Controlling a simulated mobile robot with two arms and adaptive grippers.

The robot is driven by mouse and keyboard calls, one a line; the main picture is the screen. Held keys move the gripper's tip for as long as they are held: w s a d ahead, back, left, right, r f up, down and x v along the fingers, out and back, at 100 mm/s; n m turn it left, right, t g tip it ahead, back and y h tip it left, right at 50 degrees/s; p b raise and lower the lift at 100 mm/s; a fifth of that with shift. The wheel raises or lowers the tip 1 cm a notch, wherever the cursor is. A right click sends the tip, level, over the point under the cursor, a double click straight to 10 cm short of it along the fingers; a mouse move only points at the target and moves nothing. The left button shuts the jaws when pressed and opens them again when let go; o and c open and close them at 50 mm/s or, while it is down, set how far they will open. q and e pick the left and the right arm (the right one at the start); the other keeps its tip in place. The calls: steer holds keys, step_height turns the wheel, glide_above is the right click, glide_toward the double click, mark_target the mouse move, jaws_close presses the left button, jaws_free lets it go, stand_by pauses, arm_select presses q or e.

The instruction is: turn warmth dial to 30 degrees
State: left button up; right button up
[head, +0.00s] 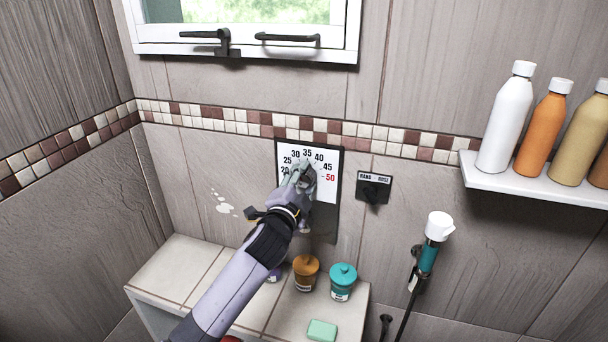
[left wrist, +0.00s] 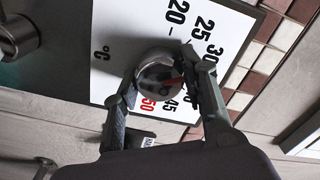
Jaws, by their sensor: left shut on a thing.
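The warmth dial's white scale plate (head: 325,188) is on the wall, with black numbers from 20 up to 45 and a red 50. In the left wrist view the round metallic knob (left wrist: 157,78) sits on the plate (left wrist: 118,50). A short red mark on the knob points right, toward the numbers behind one finger; the exact value is hidden. My left gripper (head: 300,176) is shut on the knob, with one finger on each side, as the left wrist view (left wrist: 162,86) shows. In the head view the gripper covers most of the knob. My right gripper is not in view.
Right of the dial is a small black selector (head: 374,187) marked HAND and HOSE. A hand shower (head: 436,235) hangs lower right. A tiled ledge (head: 190,270) below holds jars, including a teal one (head: 343,282), and green soap (head: 321,330). A shelf (head: 540,187) with bottles is at right.

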arm_select(q)
steer(key=shift+r, duration=0.15)
stand_by(0.4)
steer(key=o, duration=1.2)
steer(key=shift+a, duration=0.1)
steer(key=shift+s, duration=0.1)
steer(key=v, duration=1.1)
steer(key=shift+s+a, duration=0.1)
steer(key=shift+s, duration=0.25)
